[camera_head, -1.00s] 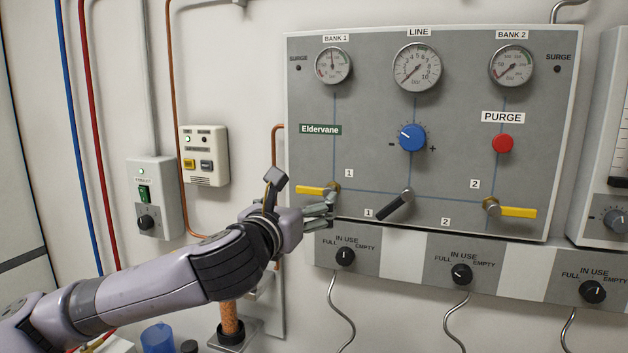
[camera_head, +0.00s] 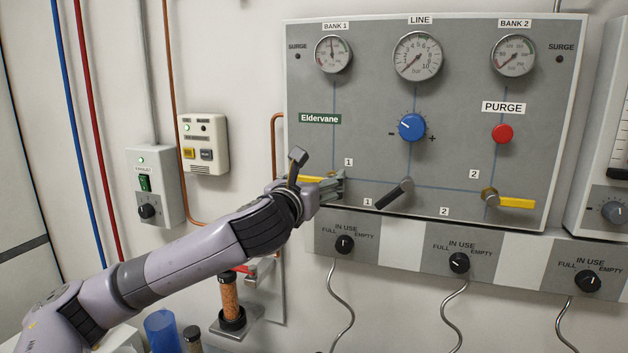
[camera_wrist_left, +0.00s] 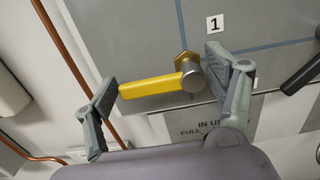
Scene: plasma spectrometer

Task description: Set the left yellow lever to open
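The left yellow lever (camera_head: 311,179) is on the lower left of the grey panel, under the label 1. It lies about level and points left from its metal hub, and is partly hidden by my left gripper (camera_head: 338,187) in the head view. In the left wrist view the lever (camera_wrist_left: 150,87) lies between the two spread fingers of my left gripper (camera_wrist_left: 165,90). The left finger is near the lever's free end and the right finger is beside the hub. Whether either finger touches it, I cannot tell. My right gripper is not in view.
A black lever (camera_head: 394,193) and a right yellow lever (camera_head: 514,202) sit on the same panel (camera_head: 450,130). Black knobs (camera_head: 344,243) line the strip below. A copper pipe (camera_head: 276,140) runs along the panel's left edge. A wall box (camera_head: 152,187) is further left.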

